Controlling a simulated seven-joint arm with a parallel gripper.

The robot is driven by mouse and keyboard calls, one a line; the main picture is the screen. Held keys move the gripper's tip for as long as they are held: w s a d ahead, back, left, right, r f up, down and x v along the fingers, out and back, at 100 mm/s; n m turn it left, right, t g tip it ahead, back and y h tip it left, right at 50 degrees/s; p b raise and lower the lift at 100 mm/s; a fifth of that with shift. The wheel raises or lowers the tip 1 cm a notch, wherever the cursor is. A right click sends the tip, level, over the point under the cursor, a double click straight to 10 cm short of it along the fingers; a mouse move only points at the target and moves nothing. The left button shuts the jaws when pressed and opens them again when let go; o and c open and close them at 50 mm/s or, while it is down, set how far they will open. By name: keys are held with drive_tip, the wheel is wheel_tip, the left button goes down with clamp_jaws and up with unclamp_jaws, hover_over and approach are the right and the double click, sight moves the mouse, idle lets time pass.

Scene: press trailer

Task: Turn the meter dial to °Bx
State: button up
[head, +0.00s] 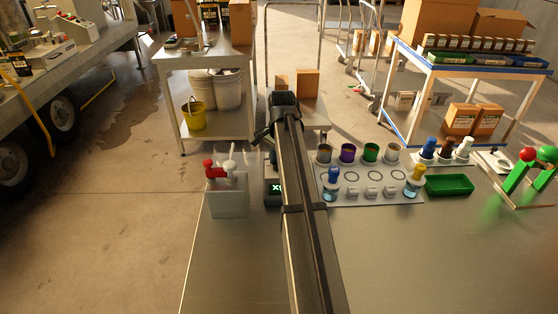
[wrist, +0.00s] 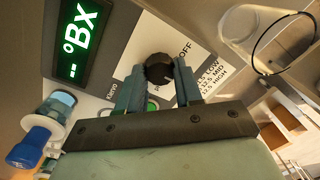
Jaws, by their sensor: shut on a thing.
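The meter's black round dial (wrist: 158,70) shows in the wrist view on a light panel with printed labels, among them "OFF". My gripper (wrist: 159,78) is shut on the dial, one finger on each side. The dial's pointer mark cannot be made out. The meter's display (wrist: 76,42) glows green and reads °BX, with small dashes beside it. In the head view, part of the meter's lit display (head: 277,188) shows left of my arm; my arm hides the dial, my fingers and much of the meter.
Right of my arm are a grey tray (head: 385,201) with several cups and jars, a green bin (head: 449,185) and a green stand (head: 517,177). The front right tabletop is clear.

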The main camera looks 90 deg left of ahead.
drive_tip(key=shift+a, duration=0.1)
idle(0.3)
drive_tip(key=o, duration=1)
drive_tip(key=shift+o, duration=0.2)
wheel_tip(320, 180, up, 14)
drive_tip(key=shift+w+d, duration=0.3)
drive_tip(key=shift+d, duration=0.05)
drive_tip(key=shift+f, duration=0.1)
